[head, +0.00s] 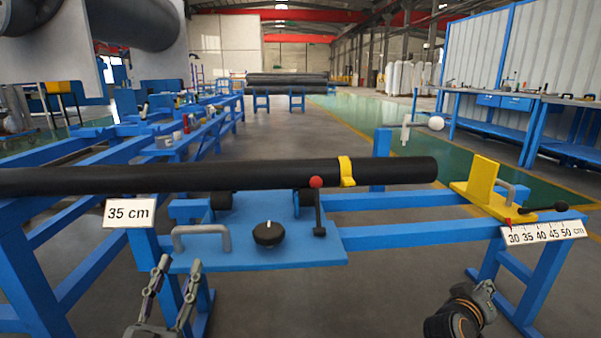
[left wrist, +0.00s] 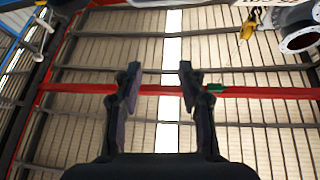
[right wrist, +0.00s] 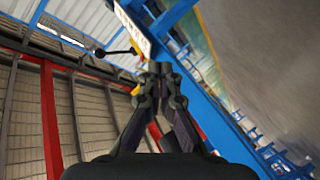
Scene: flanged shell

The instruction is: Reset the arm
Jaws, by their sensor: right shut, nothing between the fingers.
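My left gripper (head: 177,280) points up in front of the blue bench, low and left of centre in the head view. Its fingers are apart with nothing between them, as the left wrist view (left wrist: 158,80) also shows. My right gripper (head: 487,288) is low on the right in the head view, near the bench's right end and touching nothing I can see. In the right wrist view its fingertips (right wrist: 160,68) meet, with nothing held. A long black pipe (head: 260,175) lies across the bench with a yellow band (head: 346,171) around it.
The blue plate (head: 260,250) carries a grey handle (head: 202,238), a black knob (head: 268,234) and a red-balled lever (head: 317,200). A yellow stop (head: 485,185) stands above a scale (head: 543,233) at right. A "35 cm" sign (head: 129,213) hangs at left.

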